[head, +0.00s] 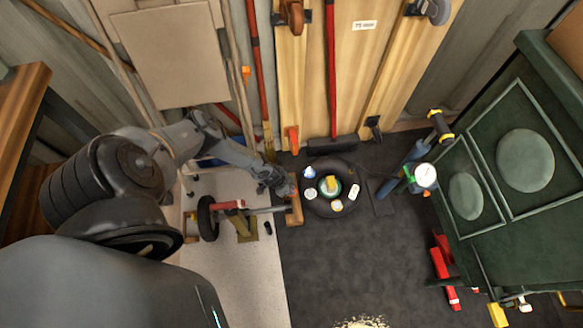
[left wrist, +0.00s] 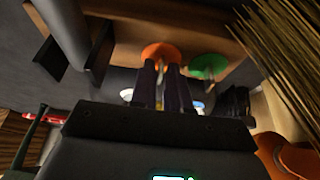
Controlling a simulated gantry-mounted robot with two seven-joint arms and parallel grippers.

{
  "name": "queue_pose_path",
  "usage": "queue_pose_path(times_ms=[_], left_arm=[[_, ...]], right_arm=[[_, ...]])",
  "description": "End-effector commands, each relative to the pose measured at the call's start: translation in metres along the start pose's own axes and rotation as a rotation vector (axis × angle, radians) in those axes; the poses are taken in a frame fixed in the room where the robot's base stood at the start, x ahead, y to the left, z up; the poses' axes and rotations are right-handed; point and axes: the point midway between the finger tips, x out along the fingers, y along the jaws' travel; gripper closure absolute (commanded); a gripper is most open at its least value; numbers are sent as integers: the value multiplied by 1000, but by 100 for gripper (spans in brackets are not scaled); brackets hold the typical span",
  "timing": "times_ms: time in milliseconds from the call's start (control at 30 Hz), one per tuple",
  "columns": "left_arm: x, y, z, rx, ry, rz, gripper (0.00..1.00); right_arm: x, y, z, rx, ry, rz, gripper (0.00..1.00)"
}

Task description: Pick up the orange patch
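The orange patch (left wrist: 160,50) is a flat round disc on a brown wooden surface (left wrist: 120,22) in the left wrist view. A green disc (left wrist: 209,66) lies to its right. My left gripper (left wrist: 161,66) has its two dark fingers in front of the orange patch and overlaps its lower part. A narrow gap shows between the fingers; contact with the patch cannot be told. In the head view my left gripper (head: 285,187) is low by a small wooden block (head: 294,209). I cannot make out the orange patch in the head view. My right gripper is not in view.
A round black tray (head: 316,206) with several small items stands just right of my left gripper. A wheeled tool (head: 208,218) lies to the left. Bristles (left wrist: 285,45) fill the wrist view's right side. A green cabinet (head: 497,225) stands at right; dark floor (head: 350,265) in front is open.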

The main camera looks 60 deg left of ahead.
Motion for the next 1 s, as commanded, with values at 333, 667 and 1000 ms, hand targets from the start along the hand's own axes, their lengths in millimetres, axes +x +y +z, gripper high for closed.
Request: queue_pose_path(times_ms=[333,667,1000], left_arm=[[0,0,0,0,0,0,100],[-3,0,-1,0,0,0,100],[-33,0,-13,-1,0,-1,100]], right_arm=[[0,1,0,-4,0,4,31],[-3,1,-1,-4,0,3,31],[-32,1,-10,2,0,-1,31]])
